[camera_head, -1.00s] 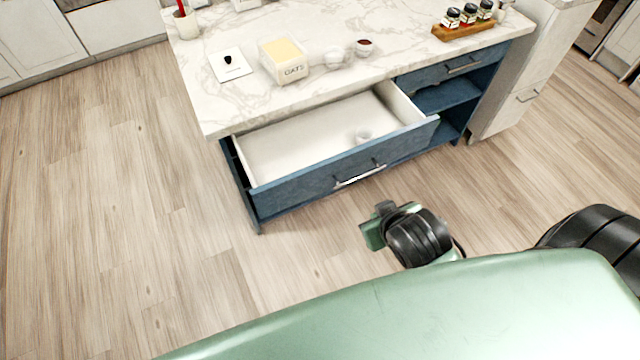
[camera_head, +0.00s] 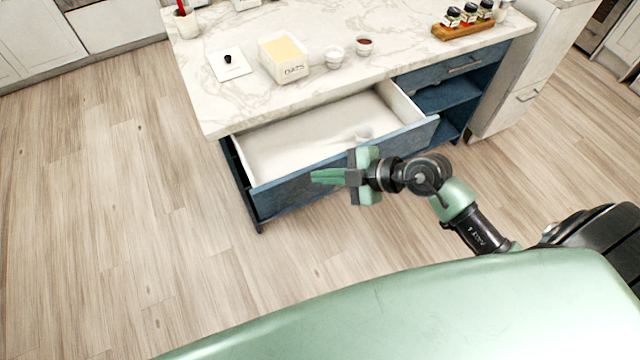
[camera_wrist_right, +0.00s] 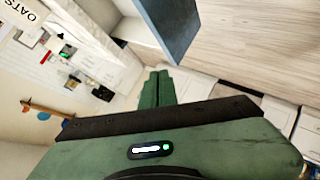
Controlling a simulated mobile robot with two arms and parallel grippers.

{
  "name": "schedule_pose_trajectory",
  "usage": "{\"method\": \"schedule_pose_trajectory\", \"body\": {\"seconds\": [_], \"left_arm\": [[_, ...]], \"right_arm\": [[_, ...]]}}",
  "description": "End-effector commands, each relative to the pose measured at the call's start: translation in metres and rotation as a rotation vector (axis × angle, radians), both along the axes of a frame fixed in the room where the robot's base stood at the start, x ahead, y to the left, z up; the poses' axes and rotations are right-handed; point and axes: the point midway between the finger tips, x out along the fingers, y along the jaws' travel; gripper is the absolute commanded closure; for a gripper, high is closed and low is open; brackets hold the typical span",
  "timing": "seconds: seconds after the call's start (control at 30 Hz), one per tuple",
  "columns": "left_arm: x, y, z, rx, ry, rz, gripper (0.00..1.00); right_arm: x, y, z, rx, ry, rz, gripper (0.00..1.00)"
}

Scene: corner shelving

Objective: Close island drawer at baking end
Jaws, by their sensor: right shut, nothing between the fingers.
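The blue island drawer (camera_head: 285,193) stands pulled out of the marble-topped island, with its white inside showing. In the right wrist view the closed fingers (camera_wrist_right: 158,78) point up, just below the blue edge of the drawer front (camera_wrist_right: 170,25). My left gripper is not in view.
On the marble countertop (camera_head: 215,105) are an oats box (camera_head: 285,60), small bowls (camera_head: 334,57), a white card (camera_head: 230,64) and a wooden rack of jars (camera_head: 470,28). An open blue shelf (camera_head: 448,95) is right of the drawer. The wood floor at left is clear.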

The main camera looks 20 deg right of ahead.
Motion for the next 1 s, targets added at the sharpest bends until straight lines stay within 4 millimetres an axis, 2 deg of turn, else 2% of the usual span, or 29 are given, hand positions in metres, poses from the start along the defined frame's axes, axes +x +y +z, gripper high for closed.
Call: {"method": "schedule_pose_trajectory", "body": {"seconds": [0.03, 0.1, 0.2, 0.3, 0.47, 0.83, 1.0], "left_arm": [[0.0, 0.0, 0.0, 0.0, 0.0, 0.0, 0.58], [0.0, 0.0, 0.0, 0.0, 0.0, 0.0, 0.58], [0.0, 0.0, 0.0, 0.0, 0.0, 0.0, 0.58], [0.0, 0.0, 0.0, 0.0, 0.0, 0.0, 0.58], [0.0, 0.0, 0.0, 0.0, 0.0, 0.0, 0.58], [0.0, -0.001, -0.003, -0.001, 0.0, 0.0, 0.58], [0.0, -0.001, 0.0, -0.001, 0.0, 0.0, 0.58]], "right_arm": [[-0.004, -0.016, -0.019, -0.076, 0.075, -0.005, 1.0], [-0.012, -0.036, -0.04, -0.159, 0.169, -0.022, 1.0], [-0.019, -0.056, -0.056, -0.232, 0.249, -0.047, 1.0], [-0.02, -0.061, -0.064, -0.255, 0.278, -0.059, 1.0], [-0.012, -0.052, -0.08, -0.253, 0.28, -0.059, 1.0], [0.023, -0.019, -0.142, -0.252, 0.278, -0.058, 1.0], [0.049, -0.018, -0.14, -0.253, 0.273, -0.058, 1.0]]}}
